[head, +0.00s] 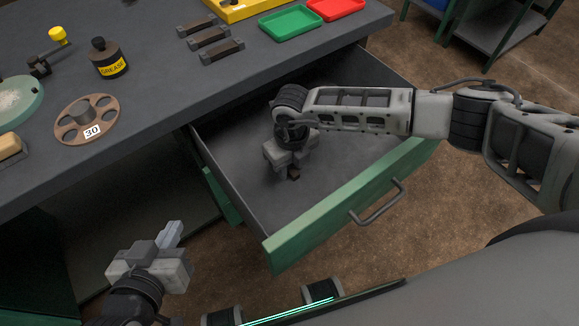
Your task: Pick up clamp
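My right gripper (291,168) reaches down into the open drawer (235,147) of the workbench. A small dark brown piece (293,174) shows at its fingertips; I cannot tell whether it is the clamp, or whether the fingers hold it. The gripper's own body hides most of that spot. No other object shows on the visible drawer floor. My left gripper (172,240) is at the lower left, outside the drawer and in front of the bench. Nothing is seen in it, but its finger gap is not clear.
The green drawer front (345,208) has a grey handle (378,203). On the bench are a brown wheel marked 30 (86,120), a grease pot (107,60), a yellow-knobbed tool (57,36), several dark bars (210,38), a green tray (290,23) and a red tray (335,8).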

